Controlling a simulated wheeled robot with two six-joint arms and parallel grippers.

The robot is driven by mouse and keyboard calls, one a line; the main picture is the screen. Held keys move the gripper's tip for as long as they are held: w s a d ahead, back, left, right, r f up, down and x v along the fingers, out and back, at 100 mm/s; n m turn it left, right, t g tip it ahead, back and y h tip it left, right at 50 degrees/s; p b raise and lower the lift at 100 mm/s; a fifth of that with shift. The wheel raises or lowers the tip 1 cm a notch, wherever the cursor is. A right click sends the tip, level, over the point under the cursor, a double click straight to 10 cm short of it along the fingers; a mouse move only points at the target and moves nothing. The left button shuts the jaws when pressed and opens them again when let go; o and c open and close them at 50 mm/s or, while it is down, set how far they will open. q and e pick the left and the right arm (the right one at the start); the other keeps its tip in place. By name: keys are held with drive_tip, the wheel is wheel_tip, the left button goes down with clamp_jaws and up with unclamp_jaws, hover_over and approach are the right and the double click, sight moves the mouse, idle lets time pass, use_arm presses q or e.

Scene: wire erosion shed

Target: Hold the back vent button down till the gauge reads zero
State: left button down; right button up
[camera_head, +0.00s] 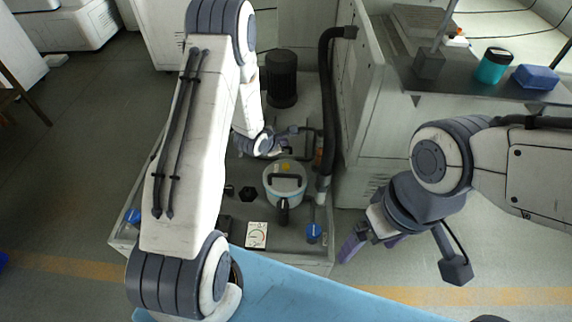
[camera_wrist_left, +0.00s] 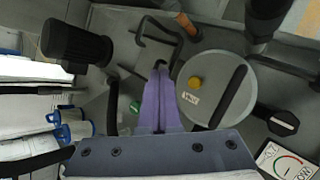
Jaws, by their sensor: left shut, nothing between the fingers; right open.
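A round pot with a pale lid (camera_head: 286,171) stands in a grey tray. A yellow button (camera_wrist_left: 195,83) sits on the lid beside a dark bar handle. A small green button-like part (camera_wrist_left: 135,106) lies left of my fingers in the left wrist view; I cannot tell which is the back vent button. The square white gauge (camera_head: 256,235) is at the tray's front and at the corner of the left wrist view (camera_wrist_left: 287,163); its reading is too small to tell. My left gripper (camera_wrist_left: 160,68) is shut and empty beside the lid. My right gripper (camera_head: 365,243) is open, right of the tray.
A dark ribbed cylinder (camera_head: 282,79) stands behind the pot. A black hose (camera_head: 326,90) runs down the right side. Blue knobs (camera_head: 314,231) sit at the tray's front corners. A workbench (camera_head: 420,80) holds a teal cup (camera_head: 493,67) and a blue block (camera_head: 535,77).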

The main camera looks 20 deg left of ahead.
use_arm(q)
drive_tip(key=shift+f, duration=0.1)
drive_tip(key=b, duration=0.7)
hover_over(284, 168)
wheel_tip(284, 168, down, 8)
drive_tip(key=shift+w+a+r, duration=0.1)
drive_tip(key=shift+r, duration=0.1)
drive_tip(key=shift+f+b, duration=0.35)
drive_tip(key=shift+f, duration=0.15)
drive_tip(key=shift+f, duration=0.15)
idle(0.9)
drive_tip(key=shift+f, duration=0.3)
drive_tip(key=shift+f+b, duration=0.5)
drive_tip(key=shift+f, duration=0.05)
idle(2.6)
idle(0.3)
drive_tip(key=shift+r+p, duration=0.9)
drive_tip(key=shift+r, duration=0.1)
